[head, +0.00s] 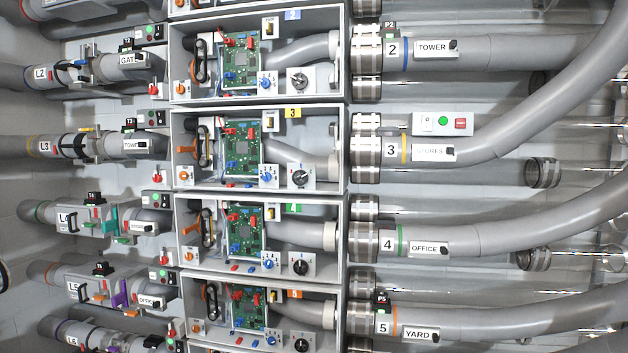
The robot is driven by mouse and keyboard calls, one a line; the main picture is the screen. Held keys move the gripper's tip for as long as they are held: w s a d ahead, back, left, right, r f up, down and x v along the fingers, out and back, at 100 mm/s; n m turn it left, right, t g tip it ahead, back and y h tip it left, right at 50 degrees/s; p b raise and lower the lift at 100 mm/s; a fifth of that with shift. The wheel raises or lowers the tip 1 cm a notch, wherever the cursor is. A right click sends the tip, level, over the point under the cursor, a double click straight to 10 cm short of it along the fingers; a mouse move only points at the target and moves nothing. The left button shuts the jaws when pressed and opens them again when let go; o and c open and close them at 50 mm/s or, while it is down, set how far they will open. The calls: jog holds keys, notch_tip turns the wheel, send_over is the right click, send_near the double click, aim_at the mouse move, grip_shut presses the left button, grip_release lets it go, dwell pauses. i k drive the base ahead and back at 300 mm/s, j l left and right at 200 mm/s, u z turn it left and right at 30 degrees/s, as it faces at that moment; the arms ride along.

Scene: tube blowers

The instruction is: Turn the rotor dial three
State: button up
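Box three (344,150), an open grey cabinet with a yellow "3" label (292,113), is in the middle of the head view. Low on its right side, a black round dial (299,177) sits on a small light plate with marks around it. A smaller blue knob (268,178) is on a separate plate to its left. No readable label shows which of them is the rotor dial, and the dial's exact setting is too small to read. My gripper is not in the head view.
Similar boxes with dials stand above (299,80) and below (300,267). Box three also holds a green circuit board (239,148), an orange handle (191,149) and a grey bent pipe (300,158). Large grey pipes run right, including the one tagged "3" (391,151).

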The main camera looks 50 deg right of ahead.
aim_at(300, 178)
jog(key=z, duration=1.95)
